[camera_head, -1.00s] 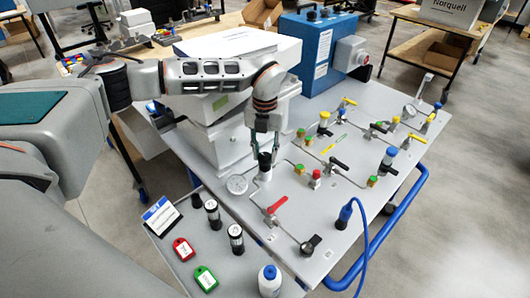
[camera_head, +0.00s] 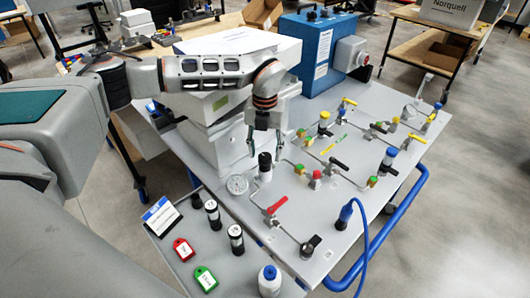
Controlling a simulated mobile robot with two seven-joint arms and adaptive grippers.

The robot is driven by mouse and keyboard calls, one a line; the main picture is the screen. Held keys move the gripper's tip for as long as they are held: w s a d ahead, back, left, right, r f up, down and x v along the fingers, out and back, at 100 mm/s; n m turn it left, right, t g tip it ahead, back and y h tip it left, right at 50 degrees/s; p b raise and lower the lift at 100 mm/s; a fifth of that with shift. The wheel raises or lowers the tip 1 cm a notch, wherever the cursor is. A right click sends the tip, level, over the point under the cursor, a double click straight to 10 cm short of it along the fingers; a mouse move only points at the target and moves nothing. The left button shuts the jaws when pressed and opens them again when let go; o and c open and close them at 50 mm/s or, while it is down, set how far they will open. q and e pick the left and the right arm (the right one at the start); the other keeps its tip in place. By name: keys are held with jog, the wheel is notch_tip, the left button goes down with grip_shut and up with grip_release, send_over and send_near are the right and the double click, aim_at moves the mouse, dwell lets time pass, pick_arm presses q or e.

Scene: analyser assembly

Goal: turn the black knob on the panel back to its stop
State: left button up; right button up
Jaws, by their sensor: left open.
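A black knob (camera_head: 265,160) stands upright on the grey panel (camera_head: 345,206), beside the round white gauge. My left gripper (camera_head: 264,150) points down just above this knob, open and holding nothing. Its fingertips seem slightly clear of the knob's top, though the exact gap is hard to tell. Another low black knob (camera_head: 310,246) sits near the panel's front corner, away from the gripper. The turn position of either knob cannot be told. My right gripper is out of view.
A white gauge (camera_head: 237,184) and a red lever (camera_head: 277,205) are close to the knob. A blue-capped plug with cable (camera_head: 345,214) stands to the right. A blue box (camera_head: 306,50) is behind. Bottles and tags lie on the front shelf.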

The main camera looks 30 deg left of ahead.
aim_at(265, 156)
pick_arm(q)
notch_tip(265, 156, up, 11)
dwell(0.4)
dwell(0.4)
